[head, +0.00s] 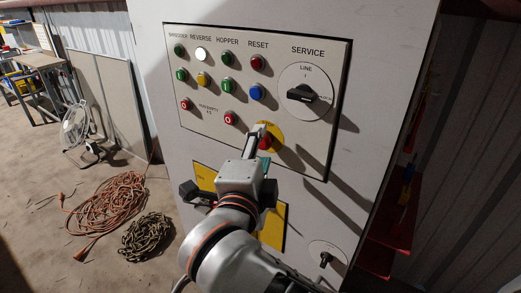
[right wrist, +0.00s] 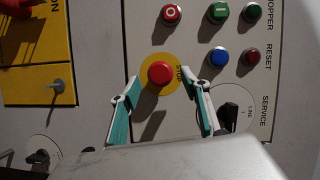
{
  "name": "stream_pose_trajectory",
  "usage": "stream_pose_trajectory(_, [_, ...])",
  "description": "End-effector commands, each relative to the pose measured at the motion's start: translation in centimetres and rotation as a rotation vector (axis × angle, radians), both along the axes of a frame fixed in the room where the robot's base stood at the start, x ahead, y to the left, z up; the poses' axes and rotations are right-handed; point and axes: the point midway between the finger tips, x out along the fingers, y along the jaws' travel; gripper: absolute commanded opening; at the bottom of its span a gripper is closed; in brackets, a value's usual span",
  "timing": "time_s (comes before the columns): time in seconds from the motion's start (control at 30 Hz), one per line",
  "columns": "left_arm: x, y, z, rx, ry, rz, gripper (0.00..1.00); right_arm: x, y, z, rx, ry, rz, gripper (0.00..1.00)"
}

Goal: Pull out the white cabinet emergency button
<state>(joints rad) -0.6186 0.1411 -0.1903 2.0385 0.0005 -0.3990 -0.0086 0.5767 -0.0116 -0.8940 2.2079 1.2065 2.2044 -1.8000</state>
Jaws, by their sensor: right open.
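The white cabinet (head: 375,100) stands ahead with a grey control panel (head: 312,165). The emergency button is a red mushroom head on a round yellow plate marked STOP; in the head view the button (head: 264,142) is partly covered by my right gripper (head: 261,140). In the right wrist view the red button (right wrist: 160,73) is fully visible. There my right gripper (right wrist: 159,75) is open, with one teal-padded finger on each side of the button. The button shows between the fingertips with visible gaps; I cannot tell the depth between them. My left gripper is not in view.
Other push buttons, including a blue one (head: 256,92), and the SERVICE rotary switch (head: 302,94) are close by on the panel. A yellow panel (head: 273,225) lies below. Orange cable (head: 107,203) and a dark coil (head: 147,236) lie on the floor at left.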

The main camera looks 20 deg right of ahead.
Motion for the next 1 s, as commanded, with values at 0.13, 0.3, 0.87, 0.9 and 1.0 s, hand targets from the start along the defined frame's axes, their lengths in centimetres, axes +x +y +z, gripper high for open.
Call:
stream_pose_trajectory(0.13, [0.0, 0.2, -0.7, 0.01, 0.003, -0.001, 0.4, 1.1, -0.7, -0.3, -0.001, 0.001, -0.002, 0.46])
stream_pose_trajectory(0.3, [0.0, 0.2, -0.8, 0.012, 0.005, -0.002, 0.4, 1.6, -0.9, -0.1, 0.0, 0.0, -0.001, 0.46])
stream_pose_trajectory(0.87, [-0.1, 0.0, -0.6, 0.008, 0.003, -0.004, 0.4, 1.5, -0.9, 0.0, 0.0, -0.001, -0.001, 0.0])
stream_pose_trajectory(0.9, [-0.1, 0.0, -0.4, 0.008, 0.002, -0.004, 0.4, 1.4, -0.8, 0.1, 0.0, -0.001, -0.001, 0.0])
stream_pose_trajectory(1.0, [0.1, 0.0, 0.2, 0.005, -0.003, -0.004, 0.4, 1.1, -0.5, 0.3, -0.001, -0.002, -0.001, 0.0])
